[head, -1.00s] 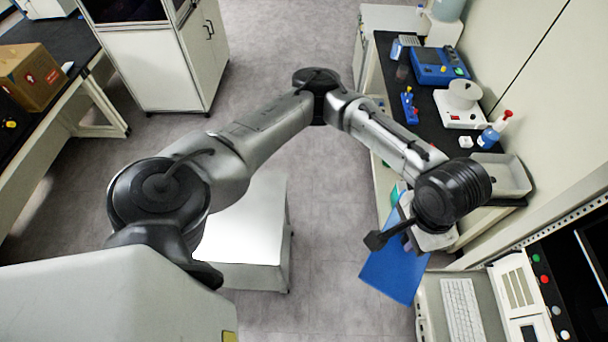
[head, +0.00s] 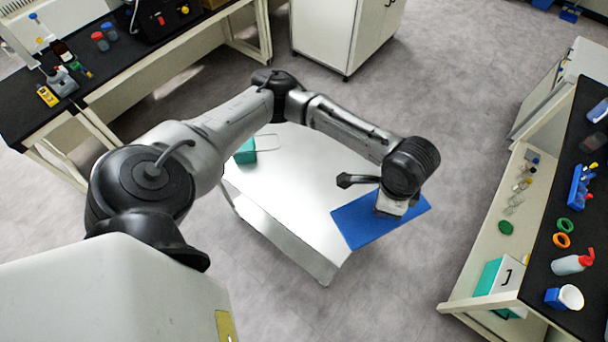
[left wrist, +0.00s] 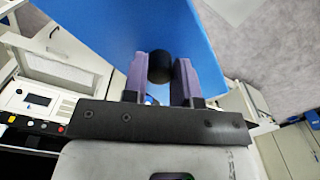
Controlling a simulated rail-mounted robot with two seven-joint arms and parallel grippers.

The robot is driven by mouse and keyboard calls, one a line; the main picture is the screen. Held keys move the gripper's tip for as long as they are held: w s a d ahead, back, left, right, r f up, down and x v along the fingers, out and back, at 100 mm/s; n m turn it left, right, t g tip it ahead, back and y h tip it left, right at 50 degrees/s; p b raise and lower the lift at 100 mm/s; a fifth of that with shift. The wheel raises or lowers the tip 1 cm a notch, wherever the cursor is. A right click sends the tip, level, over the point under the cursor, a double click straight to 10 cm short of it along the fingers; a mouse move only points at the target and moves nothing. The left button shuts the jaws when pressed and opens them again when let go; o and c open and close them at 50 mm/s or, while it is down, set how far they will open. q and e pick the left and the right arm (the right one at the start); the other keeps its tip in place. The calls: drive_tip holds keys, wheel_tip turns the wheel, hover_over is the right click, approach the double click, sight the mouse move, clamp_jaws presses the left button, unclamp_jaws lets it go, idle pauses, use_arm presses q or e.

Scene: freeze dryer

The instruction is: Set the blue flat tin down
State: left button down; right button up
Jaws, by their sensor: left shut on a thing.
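The blue flat tin (head: 365,222) is a flat blue rectangle in the head view, partly hidden by my left wrist. It overlaps the right end of a white-topped table (head: 300,185) in the picture; I cannot tell whether it touches the top. My left gripper (left wrist: 162,75) is shut on the tin, with purple fingers either side of a dark round knob in the left wrist view. The tin (left wrist: 130,25) fills the upper middle of that view. In the head view the fingertips are hidden behind the wrist. My right gripper is not in view.
A teal box (head: 245,152) with a wire handle sits at the table's far left. A black-topped bench (head: 560,235) with bottles and rings stands at the right. Another bench (head: 75,95) stands at upper left. Most of the white tabletop is bare, with grey floor around it.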

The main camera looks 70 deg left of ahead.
use_arm(q)
drive_tip(key=a+f+m+b, duration=0.3)
drive_tip(key=f+m+b, duration=0.3)
drive_tip(key=f, duration=0.9)
drive_tip(key=m+b, duration=0.7)
drive_tip(key=b, duration=0.1)
approach(320, 210)
drive_tip(key=shift+f+b, duration=0.4)
drive_tip(key=shift+f, duration=1.35)
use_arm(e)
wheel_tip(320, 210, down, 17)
use_arm(q)
drive_tip(key=shift+f, duration=0.15)
drive_tip(key=c, duration=0.9)
unclamp_jaws()
